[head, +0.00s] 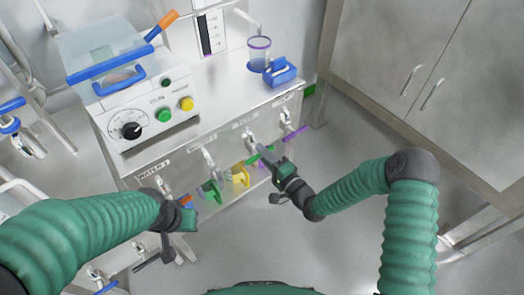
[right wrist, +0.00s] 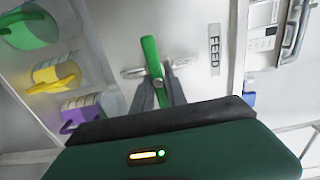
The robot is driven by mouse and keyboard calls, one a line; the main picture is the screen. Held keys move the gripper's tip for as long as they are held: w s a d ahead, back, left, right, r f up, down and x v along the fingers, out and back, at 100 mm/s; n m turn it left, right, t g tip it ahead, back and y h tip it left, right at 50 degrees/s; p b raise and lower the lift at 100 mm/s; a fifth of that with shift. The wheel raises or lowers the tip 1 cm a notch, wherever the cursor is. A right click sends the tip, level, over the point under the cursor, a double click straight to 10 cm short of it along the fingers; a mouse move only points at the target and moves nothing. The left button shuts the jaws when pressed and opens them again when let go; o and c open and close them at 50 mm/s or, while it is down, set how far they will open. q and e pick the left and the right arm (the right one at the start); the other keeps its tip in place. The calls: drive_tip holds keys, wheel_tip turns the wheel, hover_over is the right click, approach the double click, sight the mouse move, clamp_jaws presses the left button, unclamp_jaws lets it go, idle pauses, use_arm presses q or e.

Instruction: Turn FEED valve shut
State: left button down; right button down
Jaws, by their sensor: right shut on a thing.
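The FEED valve has a green lever handle (right wrist: 152,55) below the bench front. In the right wrist view it stands roughly upright in the picture, across a short silver fitting (right wrist: 132,72), beside the FEED label (right wrist: 214,50). My right gripper (right wrist: 157,82) is shut on this handle, with one finger on each side. In the head view the right gripper (head: 262,151) reaches the handle from the lower right and hides part of it. My left gripper (head: 160,258) hangs at the lower left, away from the FEED valve; its jaw opening is unclear.
A purple-handled valve (head: 296,133) is close right of the FEED valve. Green (head: 211,191) and yellow (head: 240,175) pieces hang to its left. A control box (head: 140,115), a clear cup (head: 259,52) and a blue holder (head: 280,72) stand on the bench. Grey cabinets (head: 400,70) stand right.

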drive_tip(key=shift+d+f, duration=0.2)
idle(0.3)
drive_tip(key=c, duration=1.3)
unclamp_jaws()
drive_tip(key=shift+r, duration=0.1)
drive_tip(key=p+v, duration=0.3)
drive_tip(key=v, duration=1.3)
drive_tip(key=shift+s+d, duration=0.25)
drive_tip(key=shift+s, duration=0.1)
